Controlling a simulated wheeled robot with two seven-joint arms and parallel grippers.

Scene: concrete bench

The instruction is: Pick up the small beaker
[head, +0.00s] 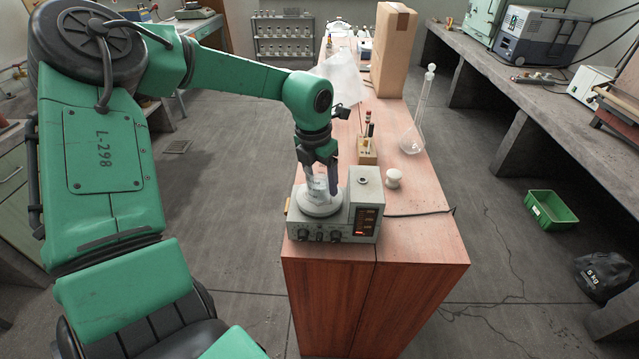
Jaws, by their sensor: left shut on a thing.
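The small beaker (318,187) is clear glass and stands over the round white plate (320,206) of a grey bench instrument (362,222). My left gripper (320,176) comes down on it from above and is shut on it, with dark fingers on either side. The fingers hide part of the beaker. I cannot tell whether its base touches the plate. My right gripper is not in view.
Behind the instrument on the wooden bench (425,240) are a small white jar (393,178), a wooden block with upright tubes (367,152), a glass flask (412,140) and a tall cardboard box (394,50). A dark cable runs right. The bench's front right corner is clear.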

